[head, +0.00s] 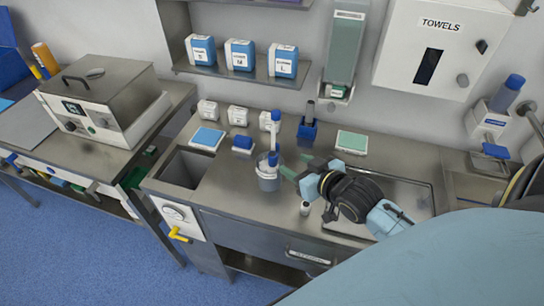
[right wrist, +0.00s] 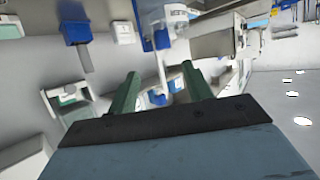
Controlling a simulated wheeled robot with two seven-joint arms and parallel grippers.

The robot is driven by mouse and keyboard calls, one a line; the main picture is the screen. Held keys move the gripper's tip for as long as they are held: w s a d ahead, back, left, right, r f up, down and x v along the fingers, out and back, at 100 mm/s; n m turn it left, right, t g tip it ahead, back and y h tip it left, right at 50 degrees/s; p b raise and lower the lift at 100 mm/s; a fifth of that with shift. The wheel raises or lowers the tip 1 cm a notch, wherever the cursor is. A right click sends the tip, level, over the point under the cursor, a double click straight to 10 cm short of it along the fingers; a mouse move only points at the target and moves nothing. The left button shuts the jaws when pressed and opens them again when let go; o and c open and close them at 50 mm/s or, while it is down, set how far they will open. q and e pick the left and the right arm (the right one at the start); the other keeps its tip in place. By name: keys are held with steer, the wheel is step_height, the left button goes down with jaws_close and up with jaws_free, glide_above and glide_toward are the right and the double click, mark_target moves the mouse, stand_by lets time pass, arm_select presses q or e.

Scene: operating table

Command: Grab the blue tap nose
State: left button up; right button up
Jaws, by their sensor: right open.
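A slim upright white piece with blue parts (head: 274,158) stands at a grey-white cup (head: 268,181) on the steel counter; its lower blue part looks like the blue tap nose, though I cannot be sure. My right gripper (head: 292,164) is open, with its green fingers just right of this piece and pointing at it. In the right wrist view, the open fingers (right wrist: 160,70) have a white rod (right wrist: 162,80) showing between them, with blue parts (right wrist: 160,40) near its end. I cannot tell whether they touch it. My left gripper is not in view.
The steel counter (head: 230,200) has a sink opening (head: 185,168) at left and a tray (head: 405,195) beneath my right arm. A blue holder (head: 307,129), small white boxes (head: 238,116) and a green-topped pad (head: 352,142) stand behind. A small bottle (head: 305,208) stands near the front.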

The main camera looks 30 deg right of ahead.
mark_target(273, 154)
steer(key=x, duration=0.8)
steer(key=shift+s+a+p, duration=0.1)
steer(key=shift+a+p, duration=0.2)
steer(key=shift+a, duration=0.05)
steer(key=shift+f, duration=0.15)
jaws_close()
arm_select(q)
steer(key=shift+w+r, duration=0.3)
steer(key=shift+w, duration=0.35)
